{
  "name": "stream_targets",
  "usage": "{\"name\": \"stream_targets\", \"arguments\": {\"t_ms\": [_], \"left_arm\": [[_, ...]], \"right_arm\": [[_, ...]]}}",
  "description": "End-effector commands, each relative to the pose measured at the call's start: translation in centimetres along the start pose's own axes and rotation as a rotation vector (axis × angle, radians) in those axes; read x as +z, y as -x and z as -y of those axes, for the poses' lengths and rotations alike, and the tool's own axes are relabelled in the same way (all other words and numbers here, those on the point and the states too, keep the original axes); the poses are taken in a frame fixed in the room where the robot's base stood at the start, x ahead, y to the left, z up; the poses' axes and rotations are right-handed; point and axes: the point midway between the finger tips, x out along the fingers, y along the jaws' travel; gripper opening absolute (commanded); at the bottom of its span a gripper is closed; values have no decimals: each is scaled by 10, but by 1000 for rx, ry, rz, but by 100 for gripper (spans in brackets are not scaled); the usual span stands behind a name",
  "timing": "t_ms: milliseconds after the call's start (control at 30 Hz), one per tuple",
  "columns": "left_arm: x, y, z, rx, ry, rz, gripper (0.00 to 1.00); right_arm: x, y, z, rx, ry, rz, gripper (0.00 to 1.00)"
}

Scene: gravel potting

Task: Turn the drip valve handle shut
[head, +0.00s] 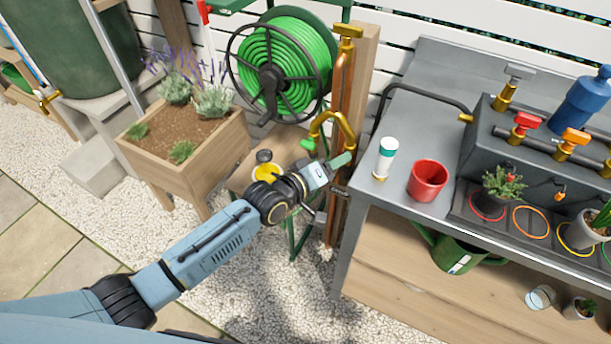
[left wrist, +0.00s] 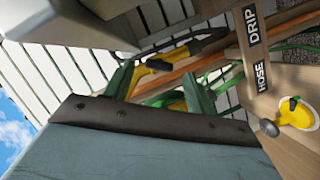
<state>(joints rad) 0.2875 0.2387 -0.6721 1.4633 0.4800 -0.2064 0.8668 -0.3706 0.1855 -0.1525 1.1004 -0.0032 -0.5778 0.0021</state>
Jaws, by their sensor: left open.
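My left gripper (head: 343,165) reaches in from the left to the copper pipe at the wooden post, just below a curved brass spout (head: 335,122). In the left wrist view its two green fingers (left wrist: 160,88) are apart. A yellow brass fitting (left wrist: 160,66) shows beyond and between them, with a dark part (left wrist: 208,42) beside it. I cannot tell whether the fingers touch it. A black DRIP label (left wrist: 252,25) and a HOSE label (left wrist: 261,75) are on the wooden post. The drip valve handle is not clearly visible in the head view, and its angle cannot be told.
A green hose reel (head: 285,60) and a wooden planter (head: 190,165) stand behind my left arm. The grey bench (head: 400,200) is close on the right, with a white-and-green bottle (head: 385,158) and red pot (head: 428,180). A black tube (head: 425,88) runs above its back.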

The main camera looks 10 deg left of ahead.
Motion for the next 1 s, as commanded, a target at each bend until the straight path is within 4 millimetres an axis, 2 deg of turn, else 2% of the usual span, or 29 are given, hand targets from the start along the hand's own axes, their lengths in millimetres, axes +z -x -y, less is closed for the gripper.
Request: {"name": "stream_targets", "arguments": {"t_ms": [400, 600, 767, 1000], "left_arm": [[-1, 77, -1, -2, -1, 1, 56], [0, 104, 0, -2, -1, 1, 56], [0, 113, 0, -1, -1, 0, 56], [0, 114, 0, 0, -1, 0, 56]], "right_arm": [[65, -9, 5, -11, 28, 40, 34], [85, -9, 6, -14, 36, 49, 34], [92, -9, 6, -15, 39, 52, 34], [94, -9, 6, -15, 40, 52, 34]]}}
